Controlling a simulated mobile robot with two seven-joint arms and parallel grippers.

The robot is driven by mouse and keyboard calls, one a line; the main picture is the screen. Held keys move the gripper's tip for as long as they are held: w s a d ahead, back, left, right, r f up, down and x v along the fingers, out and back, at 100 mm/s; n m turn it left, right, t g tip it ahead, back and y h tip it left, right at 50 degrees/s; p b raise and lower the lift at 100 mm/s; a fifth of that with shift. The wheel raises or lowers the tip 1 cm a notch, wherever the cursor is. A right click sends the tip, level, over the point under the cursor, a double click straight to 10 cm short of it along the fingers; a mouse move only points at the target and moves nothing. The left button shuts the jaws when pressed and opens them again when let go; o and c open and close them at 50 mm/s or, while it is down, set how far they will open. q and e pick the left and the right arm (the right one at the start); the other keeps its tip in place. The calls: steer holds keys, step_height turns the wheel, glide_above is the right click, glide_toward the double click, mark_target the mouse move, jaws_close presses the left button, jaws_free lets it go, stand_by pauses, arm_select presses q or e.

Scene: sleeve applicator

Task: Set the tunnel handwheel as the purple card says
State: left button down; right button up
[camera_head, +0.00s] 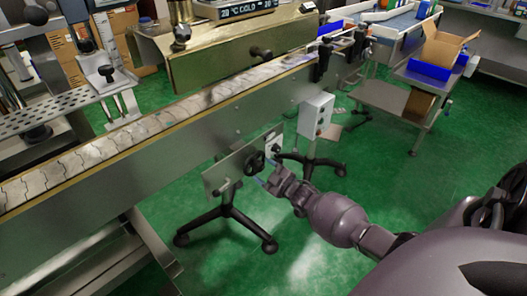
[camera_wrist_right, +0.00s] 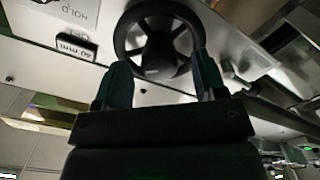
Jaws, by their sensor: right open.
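The black handwheel (camera_head: 255,163) is on a steel plate (camera_head: 222,174) on the side of the conveyor. In the right wrist view the handwheel (camera_wrist_right: 158,45) shows its round rim and hub close ahead. My right gripper (camera_head: 268,179) is just in front of the wheel, and in the wrist view its two fingers (camera_wrist_right: 160,75) are apart, overlapping the wheel's lower rim on both sides. I cannot tell whether they touch it. A label reading "40 mm" (camera_wrist_right: 76,47) is left of the wheel. I see no purple card. My left gripper is not in view.
A control box (camera_head: 315,115) and wheeled stand legs (camera_head: 225,212) are near the wheel. The green floor to the right is mostly open. A table with an open cardboard box (camera_head: 440,48) stands at the back right.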

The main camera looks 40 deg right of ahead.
arm_select(q)
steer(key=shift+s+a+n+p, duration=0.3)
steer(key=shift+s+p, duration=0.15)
steer(key=shift+p, duration=0.45)
arm_select(e)
steer(key=s, duration=1)
steer(key=shift+d, duration=0.4)
arm_select(q)
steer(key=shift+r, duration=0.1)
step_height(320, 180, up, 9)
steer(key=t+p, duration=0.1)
steer(key=p, duration=0.9)
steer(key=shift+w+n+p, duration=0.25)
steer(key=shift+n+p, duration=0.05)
steer(key=shift+p, duration=0.05)
arm_select(e)
steer(key=s+a+r+m+g, duration=0.2)
steer(key=s+a+r, duration=0.2)
steer(key=s, duration=0.5)
steer(key=s+a+r+m+g, duration=0.2)
steer(key=s+a+r+m, duration=0.1)
steer(key=s+a, duration=0.4)
steer(key=s+a+r+m+g+h, duration=0.1)
steer(key=s+a+r, duration=0.4)
steer(key=s, duration=0.7)
steer(key=shift+s+a+m+g, duration=0.3)
steer(key=shift+a+m+g, duration=0.45)
steer(key=shift+g, duration=0.25)
